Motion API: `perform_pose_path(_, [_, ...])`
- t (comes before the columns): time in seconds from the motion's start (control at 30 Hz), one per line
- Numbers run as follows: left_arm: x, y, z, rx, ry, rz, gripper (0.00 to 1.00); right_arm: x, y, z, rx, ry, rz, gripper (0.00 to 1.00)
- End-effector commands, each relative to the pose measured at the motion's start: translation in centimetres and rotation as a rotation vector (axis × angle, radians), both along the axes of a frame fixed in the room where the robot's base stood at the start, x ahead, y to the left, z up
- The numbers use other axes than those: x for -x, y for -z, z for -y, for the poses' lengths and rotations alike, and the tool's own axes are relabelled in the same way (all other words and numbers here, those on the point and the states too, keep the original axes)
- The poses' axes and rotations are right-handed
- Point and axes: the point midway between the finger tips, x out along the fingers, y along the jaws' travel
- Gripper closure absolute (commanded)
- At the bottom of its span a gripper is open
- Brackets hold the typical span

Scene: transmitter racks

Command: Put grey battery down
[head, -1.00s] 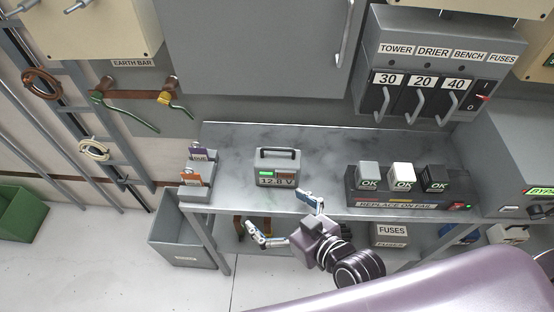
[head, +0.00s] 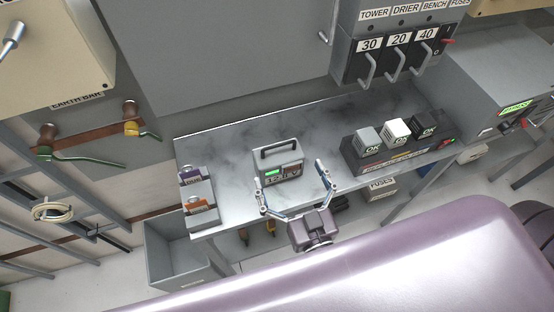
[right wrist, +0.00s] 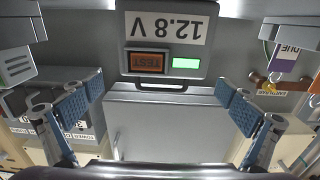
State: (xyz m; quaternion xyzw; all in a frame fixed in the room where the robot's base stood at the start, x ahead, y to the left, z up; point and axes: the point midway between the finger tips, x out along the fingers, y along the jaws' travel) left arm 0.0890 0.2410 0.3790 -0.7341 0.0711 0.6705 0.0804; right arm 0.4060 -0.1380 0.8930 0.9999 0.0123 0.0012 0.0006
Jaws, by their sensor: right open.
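The grey battery (head: 280,166) stands upright on the metal bench (head: 225,150), its top handle free and its 12.8 V label and green light facing me. It also shows upside down at the top of the right wrist view (right wrist: 166,28). My right gripper (head: 289,173) is open and empty at the bench's front edge. Its fingers are spread, pointing toward the battery, one toward each side of its front. In the right wrist view the fingertips (right wrist: 160,88) are wide apart with nothing between them. I cannot tell whether they touch the battery. My left gripper is not in view.
Left of the battery is a small grey holder (head: 201,213) with purple and orange tags. To the right, a tray (head: 400,158) holds three OK-marked blocks. Fused switches (head: 395,60) hang above. A grey bin (head: 165,245) stands below left. Bench behind the battery is clear.

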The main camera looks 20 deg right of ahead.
Motion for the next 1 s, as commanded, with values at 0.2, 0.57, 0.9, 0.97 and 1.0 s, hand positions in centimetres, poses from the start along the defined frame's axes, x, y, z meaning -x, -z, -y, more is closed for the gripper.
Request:
perform_pose_path(0.2, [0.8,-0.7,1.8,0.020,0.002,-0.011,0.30,-2.2,-0.1,-0.3,-0.002,-0.001,0.001,0.00])
perform_pose_path(0.57, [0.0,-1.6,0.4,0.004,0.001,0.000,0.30,-5.9,0.3,-0.6,0.000,-0.003,-0.001,0.00])
perform_pose_path(0.9, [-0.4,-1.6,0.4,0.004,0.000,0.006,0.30,-5.9,0.3,-0.6,-0.001,-0.003,-0.001,0.13])
perform_pose_path(0.97, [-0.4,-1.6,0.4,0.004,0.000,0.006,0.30,-5.9,0.3,-0.6,-0.001,-0.003,-0.001,0.20])
perform_pose_path(1.0, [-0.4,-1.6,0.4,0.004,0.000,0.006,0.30,-5.9,0.3,-0.6,-0.001,-0.003,-0.001,0.24])
